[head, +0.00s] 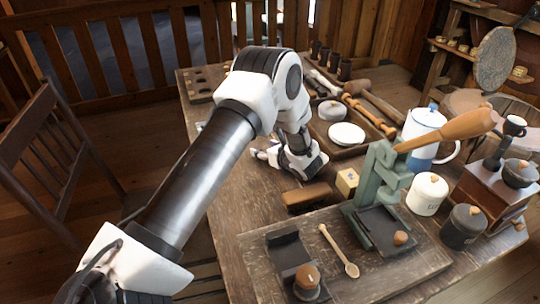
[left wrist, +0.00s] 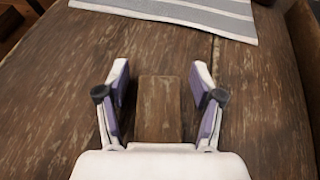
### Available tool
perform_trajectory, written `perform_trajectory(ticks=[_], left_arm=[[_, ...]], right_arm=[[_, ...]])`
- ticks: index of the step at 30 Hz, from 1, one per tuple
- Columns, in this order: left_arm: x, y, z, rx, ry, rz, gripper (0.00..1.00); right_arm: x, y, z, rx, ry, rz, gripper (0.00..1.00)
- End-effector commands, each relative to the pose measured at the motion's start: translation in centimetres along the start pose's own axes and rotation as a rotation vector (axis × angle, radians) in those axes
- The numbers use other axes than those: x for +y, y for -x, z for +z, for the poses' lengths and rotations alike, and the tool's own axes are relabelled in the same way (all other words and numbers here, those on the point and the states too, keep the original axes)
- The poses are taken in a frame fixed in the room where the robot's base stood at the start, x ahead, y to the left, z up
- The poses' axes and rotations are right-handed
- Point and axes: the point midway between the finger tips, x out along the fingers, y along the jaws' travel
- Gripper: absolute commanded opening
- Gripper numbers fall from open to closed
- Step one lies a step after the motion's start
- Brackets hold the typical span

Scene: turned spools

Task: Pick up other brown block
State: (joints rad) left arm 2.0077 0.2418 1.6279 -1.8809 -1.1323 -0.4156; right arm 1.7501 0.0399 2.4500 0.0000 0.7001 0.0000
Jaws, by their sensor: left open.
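My left gripper (head: 262,152) is low over the worn wooden table, left of the tray, and points left. In the left wrist view the open gripper (left wrist: 161,82) has a brown block (left wrist: 159,108) between its two fingers. There is a gap on each side of the block, and its near end is hidden by the gripper body. In the head view a brown block (head: 307,197) lies on the table in front of the gripper. I cannot make out the block between the fingers in the head view. My right gripper is not in view.
A striped grey cloth (left wrist: 190,12) lies beyond the block. A green press (head: 378,190) stands on a board, with a small yellow block (head: 347,181) beside it. A wooden tray (head: 352,152) holds a white dish and spools. A white and blue pot (head: 423,125) stands at right.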

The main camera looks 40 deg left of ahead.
Motion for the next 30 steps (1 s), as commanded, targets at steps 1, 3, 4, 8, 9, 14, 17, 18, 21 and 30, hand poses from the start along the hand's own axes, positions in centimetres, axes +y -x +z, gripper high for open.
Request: perform_trajectory(ticks=[1,3,4,8,9,14,17,18,21,30], left_arm=[[0.0,0.0,0.0,0.0,0.0,0.0,0.67],[0.0,0.0,0.0,0.0,0.0,0.0,0.53],[0.0,0.0,0.0,0.0,0.001,0.0,0.42],[0.0,0.1,0.0,0.0,0.001,0.0,0.09],[0.0,0.1,0.0,0.0,0.001,0.0,0.09],[0.0,0.1,0.0,0.001,0.001,0.0,0.09],[0.0,0.1,0.1,0.001,0.001,0.0,0.09],[0.0,0.2,0.4,0.0,0.002,0.0,0.09],[-0.1,0.8,1.8,0.0,0.006,0.0,0.09],[0.0,3.4,8.1,0.001,0.005,0.0,0.09]], right_arm=[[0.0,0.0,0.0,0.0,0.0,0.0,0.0],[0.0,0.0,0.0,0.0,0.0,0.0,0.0],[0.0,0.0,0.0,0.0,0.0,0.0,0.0],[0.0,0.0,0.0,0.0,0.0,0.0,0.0],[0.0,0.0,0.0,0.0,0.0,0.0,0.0],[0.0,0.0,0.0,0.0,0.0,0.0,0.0],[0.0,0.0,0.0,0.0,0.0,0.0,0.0],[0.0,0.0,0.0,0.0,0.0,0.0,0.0],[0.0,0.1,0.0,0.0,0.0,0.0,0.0],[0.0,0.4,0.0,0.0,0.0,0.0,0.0]])
